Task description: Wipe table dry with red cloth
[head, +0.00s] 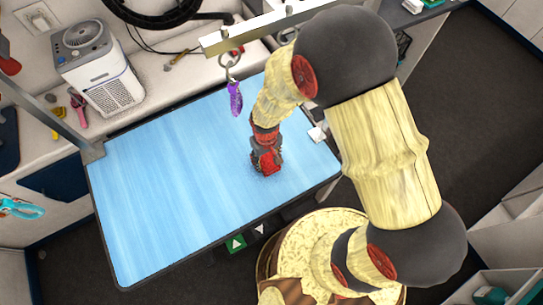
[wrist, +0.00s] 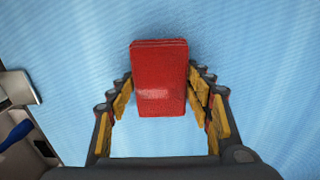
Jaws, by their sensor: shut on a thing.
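The table (head: 165,195) has a flat light blue top with a dark rim, and its blue surface (wrist: 60,60) fills most of the wrist view. My gripper (head: 266,160) points down over the right part of the table. In the wrist view my gripper (wrist: 158,95) is shut on the red cloth (wrist: 160,75), which looks like a folded, thick block between the fingers. In the head view the red cloth (head: 267,162) is small and partly hidden by the gripper; I cannot tell if it touches the table. Faint darker speckles show on the surface around the cloth in the wrist view.
A white appliance (head: 100,70) stands on the counter behind. A metal post (head: 50,118) meets the table's left corner. The table's left part is clear.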

